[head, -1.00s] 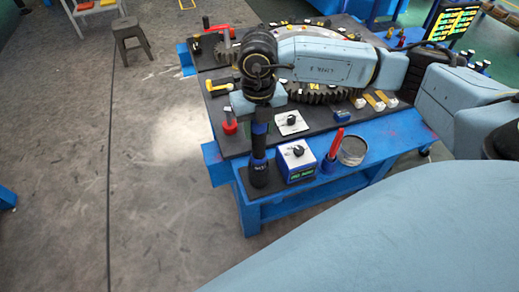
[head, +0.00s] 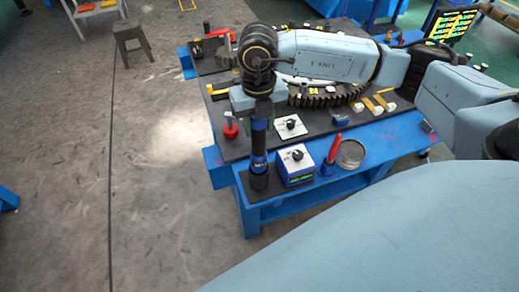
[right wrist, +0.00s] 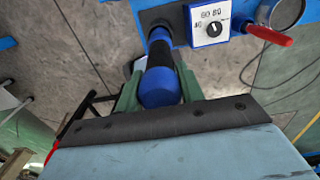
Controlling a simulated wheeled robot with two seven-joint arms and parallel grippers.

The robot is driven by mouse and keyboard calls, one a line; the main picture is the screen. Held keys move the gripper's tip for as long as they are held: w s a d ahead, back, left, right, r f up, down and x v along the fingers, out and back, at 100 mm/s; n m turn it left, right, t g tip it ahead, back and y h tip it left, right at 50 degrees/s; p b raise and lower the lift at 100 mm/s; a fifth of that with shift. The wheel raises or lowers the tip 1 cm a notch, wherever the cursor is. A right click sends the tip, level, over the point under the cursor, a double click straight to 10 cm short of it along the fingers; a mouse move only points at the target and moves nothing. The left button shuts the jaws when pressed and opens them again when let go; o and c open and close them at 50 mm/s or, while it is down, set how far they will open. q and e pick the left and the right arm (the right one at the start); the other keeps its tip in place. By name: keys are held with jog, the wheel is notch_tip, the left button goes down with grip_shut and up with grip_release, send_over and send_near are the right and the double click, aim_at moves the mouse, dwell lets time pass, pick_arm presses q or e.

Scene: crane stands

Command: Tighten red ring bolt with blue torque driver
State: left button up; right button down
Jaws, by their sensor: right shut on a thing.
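The blue torque driver (head: 258,144), a black cylinder with blue bands, stands upright at the front left corner of the bench. My right gripper (head: 262,108) is above it, pointing down, shut on its upper part. In the right wrist view the driver's blue end (right wrist: 161,87) sits between the green fingers of the right gripper (right wrist: 158,92). Its far end meets a dark base. A red ring bolt (head: 230,130) seems to stand on the dark mat, left of the driver. My left gripper is out of view.
A dial box (head: 297,165), a red-handled tool (head: 334,147) in a blue holder and a round tin (head: 350,154) stand right of the driver. A white dial plate (head: 290,128) and a dark gear (head: 330,98) lie behind. Open floor is at the left.

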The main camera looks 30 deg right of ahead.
jog(key=shift+r+p, duration=1.55)
jog(key=shift+r, duration=1.2)
jog(key=shift+r+p, duration=0.55)
jog(key=shift+r, duration=0.75)
